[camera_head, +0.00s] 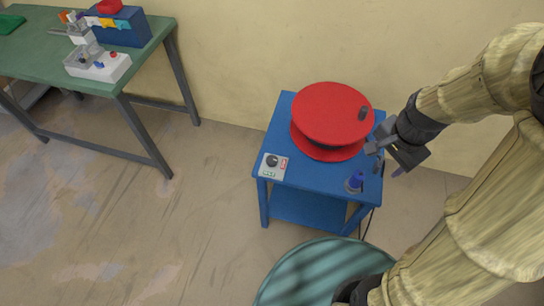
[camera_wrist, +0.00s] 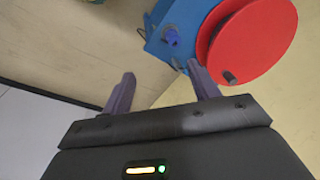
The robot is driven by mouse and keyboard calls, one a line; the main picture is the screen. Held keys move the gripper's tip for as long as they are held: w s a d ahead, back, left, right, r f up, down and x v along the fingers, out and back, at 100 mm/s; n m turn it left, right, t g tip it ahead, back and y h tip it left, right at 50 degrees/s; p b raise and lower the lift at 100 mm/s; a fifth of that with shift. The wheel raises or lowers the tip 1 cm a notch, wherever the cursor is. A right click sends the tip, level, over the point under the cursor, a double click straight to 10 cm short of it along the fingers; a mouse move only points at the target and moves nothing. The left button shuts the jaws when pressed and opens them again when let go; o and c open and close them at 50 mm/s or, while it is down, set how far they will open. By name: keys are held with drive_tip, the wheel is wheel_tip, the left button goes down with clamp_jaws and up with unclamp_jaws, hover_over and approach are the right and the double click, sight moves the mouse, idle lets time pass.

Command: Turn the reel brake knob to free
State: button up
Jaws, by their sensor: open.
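A blue stand (camera_head: 318,176) carries a large red reel (camera_head: 325,110) with a dark crank grip (camera_head: 363,113). A small grey plate at its front left corner bears a dark round knob (camera_head: 272,160), with a red label to its right and a green label below. The labels are too small to read, and I cannot tell the knob's setting. My gripper (camera_head: 384,163) is open and empty, right of the stand and apart from the knob. In the wrist view its spread fingers (camera_wrist: 162,76) show, with the reel (camera_wrist: 252,45) at upper right; the dark knob cannot be made out there.
A dark cable hangs at the stand's right side. A green table (camera_head: 40,60) with devices is at upper left. Floor between is clear.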

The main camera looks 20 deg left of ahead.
drive_tip(key=shift+s+a+r+n+t, duration=0.15)
drive_tip(key=shift+s+n, duration=0.55)
drive_tip(key=shift+n, duration=0.7)
drive_tip(key=shift+s+d+r+n+t, duration=0.15)
drive_tip(key=shift+s+n, duration=0.5)
drive_tip(key=shift+n, duration=0.75)
drive_tip(key=shift+s+a+r+n+t, duration=0.15)
drive_tip(key=shift+s+n, duration=0.55)
drive_tip(key=shift+n, duration=0.7)
